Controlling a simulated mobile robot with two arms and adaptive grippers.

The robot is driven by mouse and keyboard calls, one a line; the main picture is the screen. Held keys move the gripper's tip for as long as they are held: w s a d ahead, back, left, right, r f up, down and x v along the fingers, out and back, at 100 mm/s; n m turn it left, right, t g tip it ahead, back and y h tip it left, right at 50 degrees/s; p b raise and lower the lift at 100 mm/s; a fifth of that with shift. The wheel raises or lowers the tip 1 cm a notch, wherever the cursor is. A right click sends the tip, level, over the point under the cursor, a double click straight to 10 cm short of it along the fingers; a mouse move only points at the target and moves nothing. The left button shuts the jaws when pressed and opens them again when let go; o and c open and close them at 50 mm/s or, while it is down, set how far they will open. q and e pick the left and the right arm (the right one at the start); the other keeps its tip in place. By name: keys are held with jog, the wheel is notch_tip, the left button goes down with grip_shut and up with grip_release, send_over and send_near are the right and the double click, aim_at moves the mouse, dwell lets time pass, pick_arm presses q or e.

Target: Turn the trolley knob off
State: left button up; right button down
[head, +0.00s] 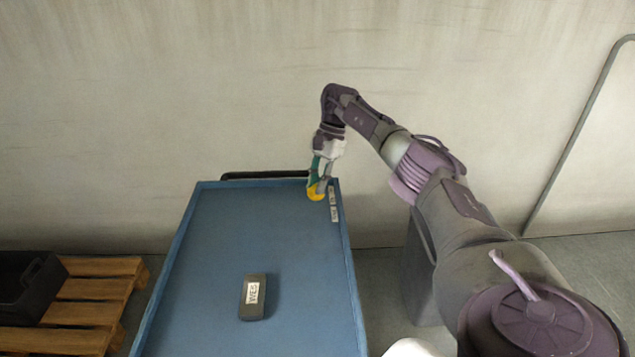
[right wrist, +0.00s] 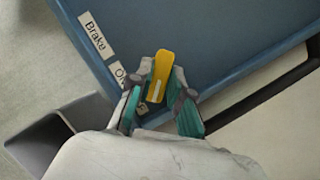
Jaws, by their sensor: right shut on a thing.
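The blue trolley (head: 205,270) stands against the wall. Its yellow knob (head: 315,193) is at the far right corner of the top. My right gripper (head: 320,180) comes down on the knob from above and is shut on it. In the right wrist view the yellow knob (right wrist: 160,70) shows between the two green-grey fingers of the right gripper (right wrist: 157,92), with a white mark on its bar. A "Brake" label (right wrist: 94,34) lies by the edge; a second label (right wrist: 121,75), starting with "O", is partly hidden by a finger. My left gripper is not in view.
A dark box with a white label (head: 254,297) lies on the trolley top. A black handle (head: 262,175) runs along the far edge. A wooden pallet (head: 95,300) with a black crate (head: 28,290) is at the left. Most of the trolley top is clear.

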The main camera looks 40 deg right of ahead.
jog(key=c, duration=1.1)
grip_release()
jog(key=shift+v, duration=3.8)
